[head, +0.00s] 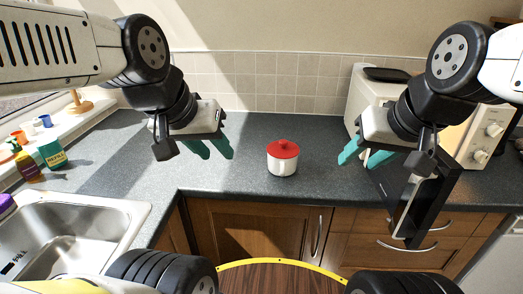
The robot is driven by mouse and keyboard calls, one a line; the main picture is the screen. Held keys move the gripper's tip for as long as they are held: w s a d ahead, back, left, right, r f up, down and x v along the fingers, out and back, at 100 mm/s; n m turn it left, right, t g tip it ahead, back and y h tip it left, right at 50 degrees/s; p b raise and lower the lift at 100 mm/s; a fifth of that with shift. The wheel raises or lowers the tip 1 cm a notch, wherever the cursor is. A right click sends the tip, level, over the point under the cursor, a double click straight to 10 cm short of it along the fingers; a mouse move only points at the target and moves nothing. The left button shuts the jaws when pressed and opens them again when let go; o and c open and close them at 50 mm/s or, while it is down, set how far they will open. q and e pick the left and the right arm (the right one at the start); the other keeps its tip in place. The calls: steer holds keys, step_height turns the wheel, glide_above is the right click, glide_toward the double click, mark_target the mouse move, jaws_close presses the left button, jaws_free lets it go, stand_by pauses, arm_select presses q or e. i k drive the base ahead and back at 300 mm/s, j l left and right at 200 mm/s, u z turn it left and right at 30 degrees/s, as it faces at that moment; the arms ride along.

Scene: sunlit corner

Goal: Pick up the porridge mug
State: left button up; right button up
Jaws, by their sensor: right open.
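The porridge mug appears to be the white mug with a red lid (282,158). It stands upright on the dark worktop, near its front edge, between my two grippers. My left gripper (210,150) is to the left of the mug, in the air above the worktop. Its teal fingers are apart with nothing between them. My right gripper (365,157) is to the right of the mug, in front of the microwave. Its teal fingers are apart and empty. Neither gripper touches the mug.
A cream microwave (366,92) stands at the right, its dark door (425,205) seemingly swung open past the worktop edge. A steel sink (75,237) is at the left. Bottles, including a green container (52,153), stand by the window. The worktop around the mug is clear.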

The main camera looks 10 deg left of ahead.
mark_target(282, 162)
steer(key=l+u, duration=0.15)
steer(key=u, duration=0.25)
steer(key=k+l+u, duration=0.1)
steer(key=u, duration=0.35)
steer(key=l+u, duration=0.1)
steer(key=u, duration=0.3)
steer(key=k+u, duration=0.15)
steer(key=u, duration=0.25)
steer(key=k+l+u, duration=0.1)
steer(key=k+u, duration=0.65)
steer(key=k, duration=0.15)
steer(key=k+l, duration=0.15)
steer(key=k, duration=0.5)
steer(key=z, duration=0.4)
steer(key=k+l+z, duration=0.1)
steer(key=z, duration=0.35)
steer(key=l+z, duration=0.2)
steer(key=z, duration=0.2)
steer(key=l+z, duration=0.25)
steer(key=z, duration=0.15)
steer(key=i+l, duration=0.2)
steer(key=i, duration=0.15)
steer(key=i+l, duration=0.2)
steer(key=i, duration=0.15)
